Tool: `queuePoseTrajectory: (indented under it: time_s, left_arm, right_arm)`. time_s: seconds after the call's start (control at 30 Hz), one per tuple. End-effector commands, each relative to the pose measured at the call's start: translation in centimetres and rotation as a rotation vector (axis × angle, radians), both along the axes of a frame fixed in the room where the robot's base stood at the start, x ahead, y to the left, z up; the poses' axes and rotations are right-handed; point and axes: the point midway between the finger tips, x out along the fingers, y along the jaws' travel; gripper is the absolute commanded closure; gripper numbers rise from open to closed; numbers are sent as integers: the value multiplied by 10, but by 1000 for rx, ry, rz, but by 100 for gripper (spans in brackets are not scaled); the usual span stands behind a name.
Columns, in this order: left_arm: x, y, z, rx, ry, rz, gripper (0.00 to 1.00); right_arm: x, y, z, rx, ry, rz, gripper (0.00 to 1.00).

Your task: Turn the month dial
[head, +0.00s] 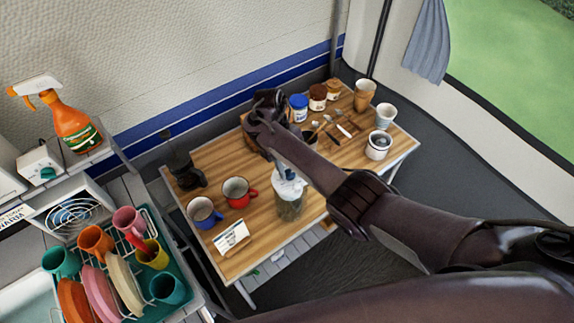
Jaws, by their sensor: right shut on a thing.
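My right arm reaches across the table from the lower right. Its gripper (264,108) is at the table's back edge, shut at a brown wooden thing (250,138) that shows only in part behind it. The month dial is hidden by the gripper there, so its setting cannot be read. My left gripper is not in view.
The wooden table (212,162) holds a blue mug (204,215), a red mug (237,195), a glass jar (290,205) under my forearm, a white card (231,237) and a black pot (184,172). Jars and cups stand at right. A dish rack (130,312) is lower left.

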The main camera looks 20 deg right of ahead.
Motion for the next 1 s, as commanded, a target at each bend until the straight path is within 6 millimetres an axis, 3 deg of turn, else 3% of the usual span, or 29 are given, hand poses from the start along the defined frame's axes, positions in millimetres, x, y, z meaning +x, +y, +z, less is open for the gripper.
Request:
queuePoseTrajectory:
  time_s: [0.63,0.67,0.7,1.0]
  left_arm:
    - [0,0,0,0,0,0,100]
    - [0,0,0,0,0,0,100]
    - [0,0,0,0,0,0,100]
    - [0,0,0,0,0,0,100]
  right_arm:
    - [-1,0,-1,1,4,-50,94]
    - [-1,0,-1,1,4,-50,69]
    - [-1,0,-1,1,4,-50,64]
    - [0,-1,0,1,1,-49,62]
